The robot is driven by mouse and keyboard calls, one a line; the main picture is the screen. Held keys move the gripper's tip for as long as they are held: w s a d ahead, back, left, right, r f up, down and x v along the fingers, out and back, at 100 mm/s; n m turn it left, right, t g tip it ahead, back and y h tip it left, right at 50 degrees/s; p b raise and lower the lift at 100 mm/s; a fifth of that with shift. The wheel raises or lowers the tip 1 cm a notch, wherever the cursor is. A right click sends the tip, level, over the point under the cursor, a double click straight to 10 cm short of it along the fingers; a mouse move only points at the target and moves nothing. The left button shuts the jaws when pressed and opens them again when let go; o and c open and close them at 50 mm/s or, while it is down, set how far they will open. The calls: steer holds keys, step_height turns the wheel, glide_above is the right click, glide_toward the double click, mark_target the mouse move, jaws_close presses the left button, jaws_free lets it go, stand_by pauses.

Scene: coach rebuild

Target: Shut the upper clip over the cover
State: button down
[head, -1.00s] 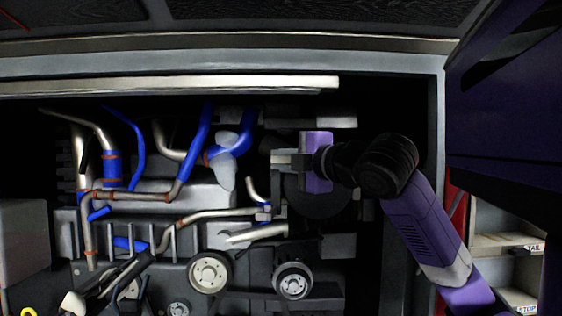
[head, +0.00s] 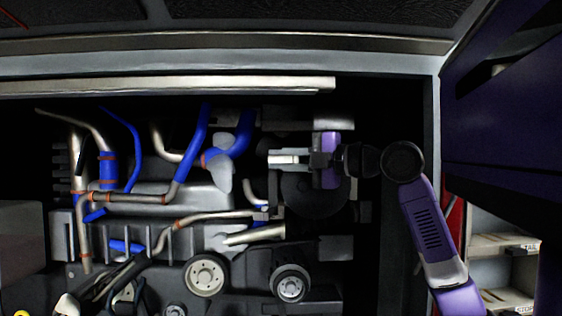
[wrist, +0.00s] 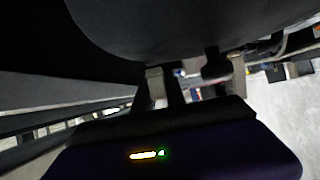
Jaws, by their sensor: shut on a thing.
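My gripper (head: 309,160) is at the right part of the engine in the head view, reaching in from the right, with its purple body behind the fingers. In the wrist view its two grey fingers (wrist: 198,84) stand either side of a small dark piece, and they are shut on it. It looks like the upper clip, but its outline is dark and partly hidden. A dark round cover (head: 318,198) lies just below the gripper in the head view. A large dark rounded surface, perhaps the cover, fills the top of the wrist view. Whether the clip touches the cover cannot be told.
Blue and metal pipes (head: 190,150) run across the engine to the left. Pulleys (head: 206,275) sit below. A long pale rail (head: 170,87) crosses above. The bay's right post (head: 436,130) and a shelf (head: 500,243) stand beside my arm.

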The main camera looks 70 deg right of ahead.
steer(key=shift+s+d, duration=0.1)
steer(key=shift+d, duration=0.15)
steer(key=c, duration=1.4)
jaws_free()
steer(key=shift+d, duration=0.1)
steer(key=shift+o, duration=0.2)
steer(key=s+a+b, duration=0.1)
steer(key=s+b, duration=0.1)
steer(key=s, duration=0.5)
steer(key=shift+s, duration=0.4)
steer(key=shift+a, duration=0.1)
